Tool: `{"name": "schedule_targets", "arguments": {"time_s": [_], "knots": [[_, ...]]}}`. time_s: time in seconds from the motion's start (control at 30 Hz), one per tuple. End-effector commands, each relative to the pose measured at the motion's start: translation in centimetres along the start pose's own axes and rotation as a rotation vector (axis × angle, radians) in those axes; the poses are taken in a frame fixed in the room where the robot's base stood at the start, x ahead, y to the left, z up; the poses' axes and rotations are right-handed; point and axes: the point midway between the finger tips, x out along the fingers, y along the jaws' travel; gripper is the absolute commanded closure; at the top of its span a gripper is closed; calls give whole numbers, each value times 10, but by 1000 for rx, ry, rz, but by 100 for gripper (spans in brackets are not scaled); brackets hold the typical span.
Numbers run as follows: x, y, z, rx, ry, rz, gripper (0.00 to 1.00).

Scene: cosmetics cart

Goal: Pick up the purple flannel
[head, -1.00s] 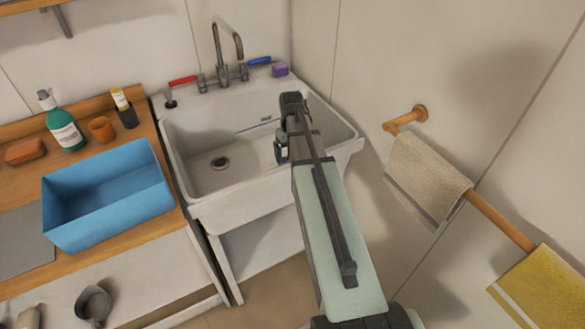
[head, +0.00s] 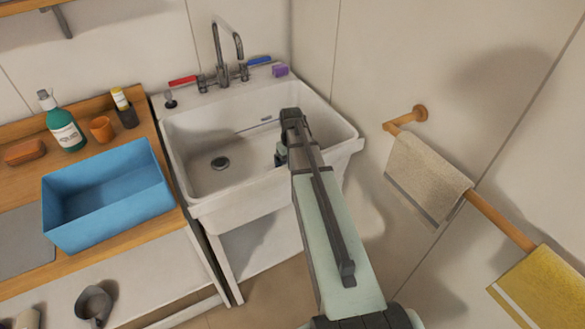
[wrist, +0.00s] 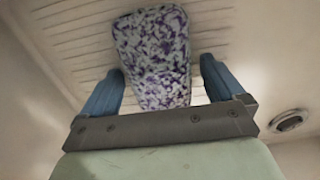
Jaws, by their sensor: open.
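The purple flannel (wrist: 153,58) is a purple-and-white speckled folded cloth. In the wrist view it lies against the ridged pale surface inside the sink. My gripper (wrist: 162,70) is open, with one blue finger on each side of the flannel and a gap on both sides. The flannel's near end runs out of sight behind the grey gripper bar. In the head view my gripper (head: 281,153) is low in the right part of the sink, and my arm hides the flannel there.
The white sink (head: 205,125) has a drain (head: 220,163) at left and a tap (head: 222,60) behind. A small purple block (head: 280,70) sits on its back ledge. A blue bin (head: 110,205) stands left on the counter. A towel rail with a beige towel (head: 425,175) is at right.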

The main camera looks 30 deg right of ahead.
Motion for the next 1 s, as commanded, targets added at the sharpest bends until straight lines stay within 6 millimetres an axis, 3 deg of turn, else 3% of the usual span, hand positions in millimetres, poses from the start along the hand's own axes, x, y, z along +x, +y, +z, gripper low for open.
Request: {"name": "schedule_targets", "arguments": {"time_s": [0.07,0.7,1.0], "knots": [[0,0,0,0,0,0,9],[0,0,0,0,-1,0,69],[-8,0,0,0,0,0,69]]}}
